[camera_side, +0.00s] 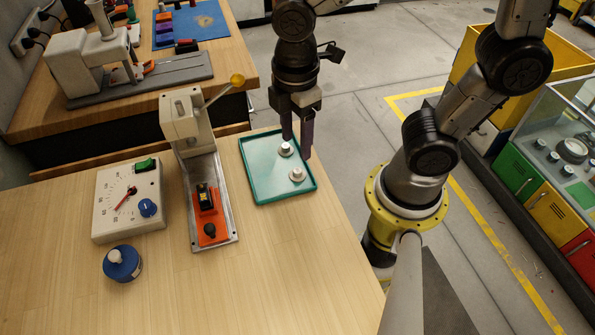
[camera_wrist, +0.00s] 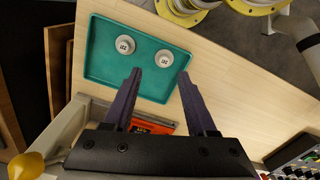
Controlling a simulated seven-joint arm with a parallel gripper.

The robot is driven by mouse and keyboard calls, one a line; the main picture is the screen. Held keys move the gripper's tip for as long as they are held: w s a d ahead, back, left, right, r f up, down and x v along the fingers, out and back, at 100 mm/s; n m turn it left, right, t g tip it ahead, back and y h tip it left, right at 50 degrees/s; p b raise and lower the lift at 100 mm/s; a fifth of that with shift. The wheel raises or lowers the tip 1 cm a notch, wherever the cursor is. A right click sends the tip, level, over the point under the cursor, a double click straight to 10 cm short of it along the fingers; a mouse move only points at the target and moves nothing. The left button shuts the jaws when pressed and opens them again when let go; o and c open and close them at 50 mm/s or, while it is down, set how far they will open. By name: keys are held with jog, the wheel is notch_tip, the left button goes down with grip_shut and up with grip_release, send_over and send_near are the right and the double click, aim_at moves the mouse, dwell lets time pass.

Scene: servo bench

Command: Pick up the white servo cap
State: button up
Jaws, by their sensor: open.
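Two white round servo caps lie on a teal tray (camera_side: 262,190). In the side view, one cap (camera_side: 286,149) is toward the far end, and the other cap (camera_side: 297,174) is nearer the camera. In the wrist view, one cap (camera_wrist: 125,44) is left of the left fingertip. The other cap (camera_wrist: 164,59) appears just beyond the gap between the fingertips. My gripper (camera_side: 297,146) points down over the tray with its two dark fingers apart. Nothing is between the fingers (camera_wrist: 160,73). The gap in height to the caps is hard to judge.
A lever press (camera_side: 188,115) with a yellow-knobbed handle stands left of the tray, an orange fixture (camera_side: 211,232) on its base. A dial box (camera_side: 128,200) and a blue round pot (camera_side: 122,263) are farther left. The wooden bench in front of the tray is clear.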

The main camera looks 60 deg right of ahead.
aim_at(298, 170)
jog(key=shift+s+a+f, duration=0.1)
jog(key=shift+f, duration=1.05)
jog(key=shift+s+a+f, duration=0.1)
jog(key=shift+a+f, duration=0.05)
jog(key=shift+f, duration=0.95)
jog(key=shift+s+a+f, duration=0.1)
jog(key=shift+f, duration=1.05)
jog(key=shift+c, duration=0.2)
grip_shut()
